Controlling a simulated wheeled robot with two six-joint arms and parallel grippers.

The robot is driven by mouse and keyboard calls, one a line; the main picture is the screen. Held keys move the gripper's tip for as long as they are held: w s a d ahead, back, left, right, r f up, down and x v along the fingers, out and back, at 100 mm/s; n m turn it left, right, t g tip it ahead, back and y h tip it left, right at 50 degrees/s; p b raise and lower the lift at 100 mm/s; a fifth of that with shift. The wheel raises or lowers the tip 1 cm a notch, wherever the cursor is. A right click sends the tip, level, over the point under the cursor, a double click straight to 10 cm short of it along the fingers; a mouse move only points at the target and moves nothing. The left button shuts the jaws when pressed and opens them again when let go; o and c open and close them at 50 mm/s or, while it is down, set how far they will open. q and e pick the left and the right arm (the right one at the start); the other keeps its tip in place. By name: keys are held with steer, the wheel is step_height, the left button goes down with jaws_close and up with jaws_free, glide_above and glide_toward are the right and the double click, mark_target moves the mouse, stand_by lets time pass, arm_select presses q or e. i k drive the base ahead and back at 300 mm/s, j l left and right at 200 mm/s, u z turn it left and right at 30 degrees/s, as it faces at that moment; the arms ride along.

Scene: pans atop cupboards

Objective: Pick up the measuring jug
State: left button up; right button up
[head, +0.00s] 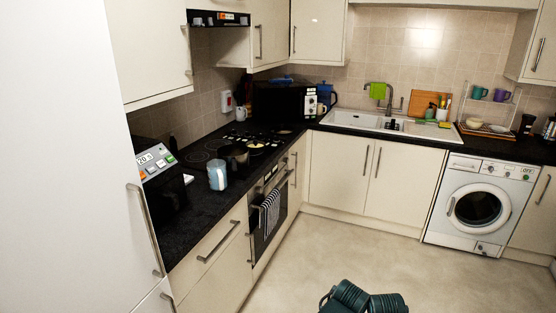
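A pale blue, translucent jug (217,175), which looks like the measuring jug, stands upright on the black worktop (205,203) at the left. It is near the worktop's front edge, in front of the hob. Its markings are too small to read.
A dark pan (235,155) stands just behind the jug on the hob (262,142). A dark appliance with a display (154,160) is to its left. A tall white cupboard (80,200) fills the left foreground. The floor (350,250) is largely clear.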

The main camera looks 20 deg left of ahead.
mark_target(217, 169)
steer(key=i+u, duration=0.25)
steer(key=i, duration=0.15)
steer(key=i+l+u, duration=0.25)
steer(key=i, duration=0.15)
steer(key=i+l+u, duration=0.1)
steer(key=i+u, duration=0.15)
steer(key=i, duration=0.15)
steer(key=i+l+u, duration=0.1)
steer(key=i+u, duration=0.35)
steer(key=i+l+u, duration=0.2)
steer(key=u, duration=0.3)
steer(key=i+l+u, duration=0.3)
steer(key=u, duration=0.15)
steer(key=i+l+u, duration=0.25)
steer(key=l, duration=0.15)
steer(key=k, duration=0.05)
